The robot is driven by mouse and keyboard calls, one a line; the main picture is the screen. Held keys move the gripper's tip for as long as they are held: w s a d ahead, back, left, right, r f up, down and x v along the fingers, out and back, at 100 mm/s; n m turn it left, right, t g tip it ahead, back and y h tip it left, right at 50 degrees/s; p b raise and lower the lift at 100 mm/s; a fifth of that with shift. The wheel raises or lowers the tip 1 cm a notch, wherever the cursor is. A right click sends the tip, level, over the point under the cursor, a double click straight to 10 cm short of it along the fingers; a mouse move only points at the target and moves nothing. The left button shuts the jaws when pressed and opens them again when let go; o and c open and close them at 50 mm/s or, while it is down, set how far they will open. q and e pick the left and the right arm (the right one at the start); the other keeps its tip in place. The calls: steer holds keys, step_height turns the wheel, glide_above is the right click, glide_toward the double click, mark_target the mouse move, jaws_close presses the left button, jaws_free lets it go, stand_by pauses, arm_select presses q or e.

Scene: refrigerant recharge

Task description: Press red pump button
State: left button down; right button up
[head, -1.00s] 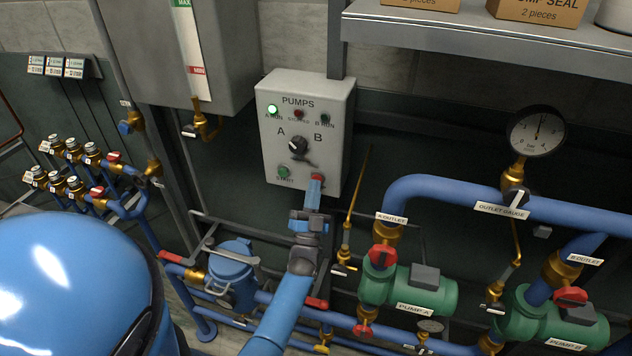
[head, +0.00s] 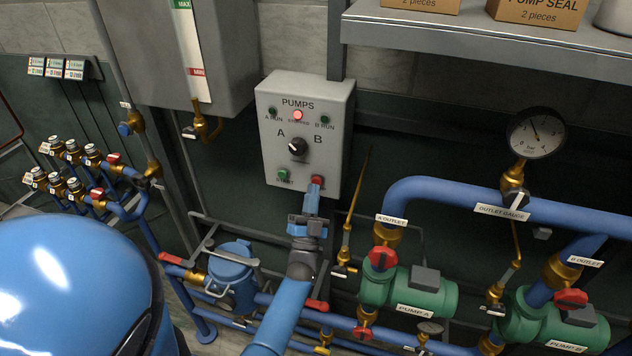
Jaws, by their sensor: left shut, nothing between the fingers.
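The grey PUMPS control box (head: 268,140) hangs on the wall in the middle of the head view. Its red button (head: 317,181) sits at the lower right of its face, beside the green START button (head: 284,174). My left gripper (head: 313,192) is shut and empty, with its tip at or just below the red button; I cannot tell whether it touches. The middle red lamp (head: 298,115) is lit, and the A RUN lamp (head: 272,112) and B RUN lamp (head: 325,120) are dark. The black A/B selector knob (head: 298,147) is above the buttons. My right gripper is not in view.
Green pump A (head: 440,292) and pump B (head: 530,322) stand low at the right with blue pipes. The outlet gauge (head: 536,132) is at the right. A shelf (head: 450,30) with boxes overhangs the upper right. Valves (head: 75,155) cluster at the left.

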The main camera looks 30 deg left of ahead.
arm_select(q)
steer(key=shift+s, duration=0.25)
steer(key=s, duration=0.2)
steer(key=s+d+p, duration=0.1)
steer(key=s, duration=0.2)
steer(key=shift+d, duration=0.15)
stand_by(0.4)
stand_by(0.8)
steer(key=s+d+f+n+g+h+b, duration=0.1)
steer(key=s+d+f+g+h, duration=0.1)
steer(key=s, duration=0.6)
steer(key=s+d+f+n+g+h+b, duration=0.1)
steer(key=s+d+f+g+h, duration=0.2)
steer(key=s, duration=0.5)
steer(key=s+d+f+n+g+h+b, duration=0.1)
steer(key=s+d+f+g+h, duration=0.2)
steer(key=s+d, duration=0.3)
steer(key=s, duration=0.3)
steer(key=shift+d+h, duration=0.35)
steer(key=shift+h, duration=0.05)
